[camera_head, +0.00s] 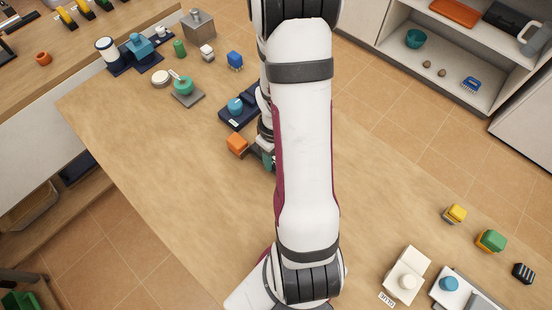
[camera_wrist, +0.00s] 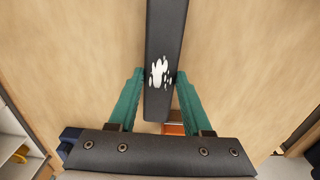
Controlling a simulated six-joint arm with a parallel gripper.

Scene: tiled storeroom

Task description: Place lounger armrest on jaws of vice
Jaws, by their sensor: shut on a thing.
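My gripper (camera_wrist: 161,75) shows in the wrist view with teal fingers shut on a long dark grey bar, which I take as the lounger armrest (camera_wrist: 165,35). The bar has a white patch near its near end and runs out past the top of the picture. In the head view my gripper is mostly hidden behind my arm; a bit of teal shows beside an orange block (camera_head: 237,145). The armrest is hidden there. I cannot tell for sure which thing is the vice; a dark blue fixture with a blue knob (camera_head: 236,106) stands just beyond my gripper.
The wooden table (camera_head: 170,180) is clear at left front. Farther back stand a teal piece on a grey plate (camera_head: 187,99), a green cylinder (camera_head: 179,48) and a blue block (camera_head: 235,61). White fixtures (camera_head: 408,265) and small blocks (camera_head: 491,240) are at lower right.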

